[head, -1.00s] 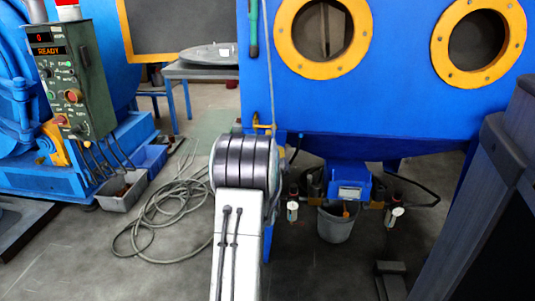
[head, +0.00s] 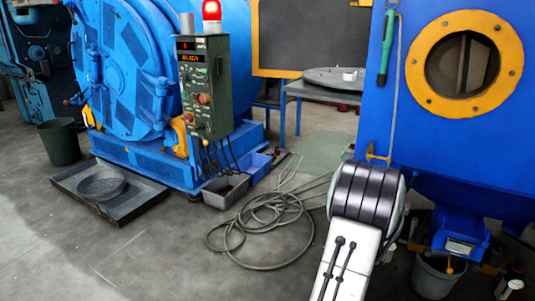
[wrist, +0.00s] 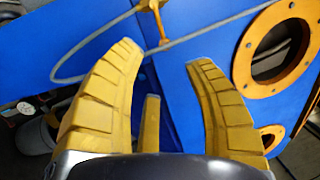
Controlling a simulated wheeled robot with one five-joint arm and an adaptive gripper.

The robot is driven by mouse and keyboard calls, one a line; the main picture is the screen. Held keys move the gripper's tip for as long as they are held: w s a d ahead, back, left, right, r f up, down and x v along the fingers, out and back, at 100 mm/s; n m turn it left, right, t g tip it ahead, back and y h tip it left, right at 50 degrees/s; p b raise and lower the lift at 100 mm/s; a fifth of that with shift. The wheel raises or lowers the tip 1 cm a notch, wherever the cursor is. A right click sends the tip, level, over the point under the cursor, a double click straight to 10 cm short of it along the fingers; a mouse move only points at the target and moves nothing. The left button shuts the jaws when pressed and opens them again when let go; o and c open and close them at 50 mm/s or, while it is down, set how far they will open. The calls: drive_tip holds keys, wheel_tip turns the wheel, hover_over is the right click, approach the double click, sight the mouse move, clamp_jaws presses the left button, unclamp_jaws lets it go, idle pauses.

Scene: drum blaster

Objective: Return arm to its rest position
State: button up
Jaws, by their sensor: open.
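My arm (head: 350,225) shows in the head view at the lower right, a white link with a dark ribbed joint at its top. My gripper is hidden in that view. In the wrist view my gripper (wrist: 165,65) has two yellow ribbed fingers spread wide apart, with nothing between them. Beyond the fingers is the blue blast cabinet (wrist: 200,30) with an orange-ringed round port (wrist: 275,48) at the upper right.
In the head view a control box (head: 205,90) with a red lamp stands by the blue drum machine (head: 125,70). A coiled hose (head: 265,225) lies on the floor left of my arm. A tray (head: 130,205) lies at left. A grey bucket (head: 432,278) stands under the cabinet. Floor at lower left is clear.

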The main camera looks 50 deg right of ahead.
drive_tip(key=shift+w, duration=0.1)
drive_tip(key=w+a+r+n+t+y+p, duration=0.2)
drive_tip(key=w+a+r+n+y+p, duration=0.1)
drive_tip(key=w+a+r+n+p, duration=0.25)
drive_tip(key=w+a+r+n+t+y+p, duration=0.1)
drive_tip(key=w+a+r+n+y+p, duration=0.1)
drive_tip(key=w+a+r+p, duration=0.45)
drive_tip(key=w+a+r+n+t+y+p, duration=0.1)
drive_tip(key=w+a+r+n+y+p, duration=0.35)
drive_tip(key=a, duration=0.25)
drive_tip(key=w+a+r+n+y+p, duration=0.3)
drive_tip(key=a+n+p, duration=0.1)
drive_tip(key=a+p, duration=0.25)
drive_tip(key=s+a+r+n+g+y+p, duration=0.1)
drive_tip(key=s+a+r+n+y+p, duration=0.1)
drive_tip(key=a+r+n+p, duration=0.3)
drive_tip(key=s+a+r+n+g+y+p, duration=0.1)
drive_tip(key=a+p, duration=0.1)
drive_tip(key=a, duration=0.5)
drive_tip(key=s+a+r+n+y+p, duration=0.2)
drive_tip(key=a+r+n+p, duration=0.15)
drive_tip(key=a, duration=0.25)
drive_tip(key=s+a+r+n+g+y+p, duration=0.2)
drive_tip(key=s+a+r+n+g+p, duration=0.2)
drive_tip(key=s, duration=0.8)
drive_tip(key=a+r+n+p, duration=0.2)
drive_tip(key=a+n+p, duration=0.1)
drive_tip(key=a+p, duration=0.1)
drive_tip(key=shift+a+p, duration=0.4)
drive_tip(key=shift+a, duration=0.3)
